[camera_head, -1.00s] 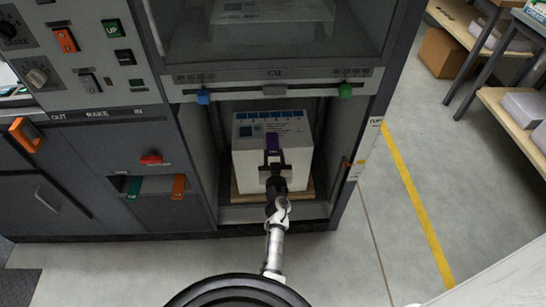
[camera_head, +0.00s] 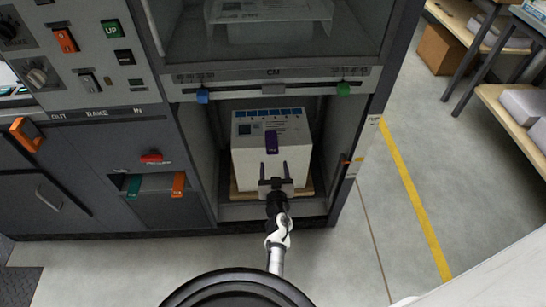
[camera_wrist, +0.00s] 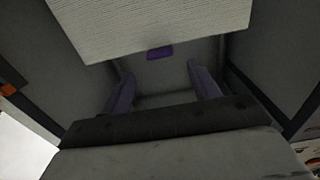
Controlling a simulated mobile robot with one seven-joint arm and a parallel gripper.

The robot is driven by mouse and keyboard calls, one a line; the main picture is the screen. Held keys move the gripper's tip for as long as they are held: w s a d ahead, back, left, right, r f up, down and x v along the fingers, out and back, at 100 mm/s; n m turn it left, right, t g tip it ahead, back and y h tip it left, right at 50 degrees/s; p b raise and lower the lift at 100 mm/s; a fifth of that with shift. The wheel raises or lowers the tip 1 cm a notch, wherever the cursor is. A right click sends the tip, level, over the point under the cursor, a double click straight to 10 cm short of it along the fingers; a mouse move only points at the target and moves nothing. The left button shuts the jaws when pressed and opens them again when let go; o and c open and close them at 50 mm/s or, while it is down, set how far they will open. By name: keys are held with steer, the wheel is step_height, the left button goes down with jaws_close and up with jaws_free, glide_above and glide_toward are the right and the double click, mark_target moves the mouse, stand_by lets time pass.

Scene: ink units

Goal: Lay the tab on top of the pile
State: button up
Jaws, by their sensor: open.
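The purple tab (camera_head: 271,142) lies at the front edge of the pile's top, with its end hanging a little over the front face. The pile (camera_head: 262,165) is a tall white block of sheets with a printed, blue-marked top, standing in the open bay of the machine. My gripper (camera_head: 273,172) is open and empty in front of the pile, below and apart from the tab. In the wrist view the tab's purple end (camera_wrist: 159,52) shows at the pile's edge (camera_wrist: 150,25), beyond my two spread fingers (camera_wrist: 158,88).
The bay has grey side walls and a wooden board (camera_head: 238,194) under the pile. A blue clip (camera_head: 203,96) and a green clip (camera_head: 343,89) sit on the rail above. The floor to the right, with its yellow line (camera_head: 410,190), is clear.

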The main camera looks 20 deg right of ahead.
steer(key=shift+v, duration=2.7)
